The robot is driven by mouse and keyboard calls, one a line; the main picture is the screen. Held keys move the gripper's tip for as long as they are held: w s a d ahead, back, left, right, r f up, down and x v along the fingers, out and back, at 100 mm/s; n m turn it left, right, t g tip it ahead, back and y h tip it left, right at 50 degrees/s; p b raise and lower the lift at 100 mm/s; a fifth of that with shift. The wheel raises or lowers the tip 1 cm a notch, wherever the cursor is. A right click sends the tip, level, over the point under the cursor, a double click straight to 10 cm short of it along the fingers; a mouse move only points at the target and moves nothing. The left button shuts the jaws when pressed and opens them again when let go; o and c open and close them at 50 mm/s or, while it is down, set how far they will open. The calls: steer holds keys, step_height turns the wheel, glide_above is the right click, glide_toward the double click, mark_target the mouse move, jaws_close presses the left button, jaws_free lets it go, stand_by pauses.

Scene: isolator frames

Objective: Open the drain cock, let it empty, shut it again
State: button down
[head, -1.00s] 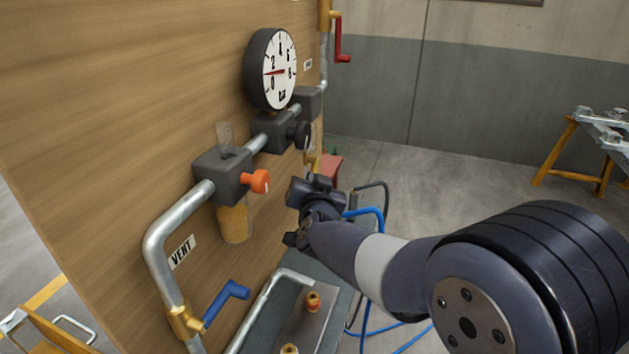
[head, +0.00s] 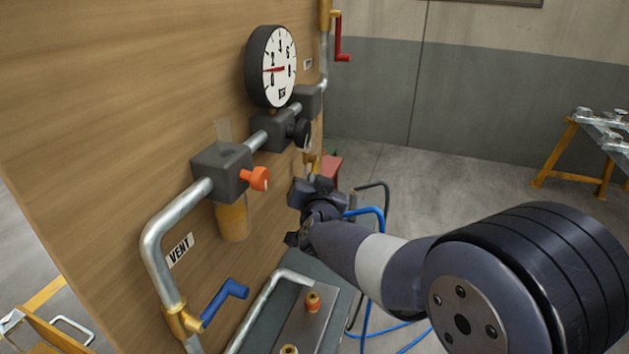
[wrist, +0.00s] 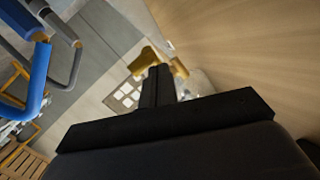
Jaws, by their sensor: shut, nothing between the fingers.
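My gripper (head: 318,198) is beside the wooden panel, right of the amber bowl (head: 232,220); its fingertips are hard to make out in the head view. In the wrist view my fingers (wrist: 157,86) are shut with nothing between them. A brass-yellow fitting with a short arm (wrist: 177,68) lies right at the fingertips; it may be the drain cock. I cannot tell whether the fingers touch it or how its handle is set. A small yellow part (head: 312,164) shows behind my gripper in the head view. The underside of the amber bowl shows no clear cock.
The panel carries a gauge (head: 272,67), an orange knob (head: 258,178), a blue vent lever (head: 226,300) and a red lever (head: 341,42). Blue hose (head: 375,215) and dark hose curve right of my gripper. Open floor (head: 480,170) lies to the right.

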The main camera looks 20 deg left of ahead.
steer(key=shift+w+f+b, duration=0.85)
steer(key=shift+f+b, duration=0.1)
stand_by(1.1)
stand_by(0.4)
steer(key=shift+s+r+p, duration=1.6)
steer(key=shift+r+p, duration=0.15)
steer(key=shift+p, duration=0.15)
steer(key=s+r+p, duration=0.1)
steer(key=r+p, duration=0.1)
steer(key=s+r+p, duration=0.1)
steer(key=s+p, duration=0.1)
steer(key=shift+s+a+r, duration=0.15)
steer(key=shift+r, duration=0.2)
steer(key=shift+f, duration=0.1)
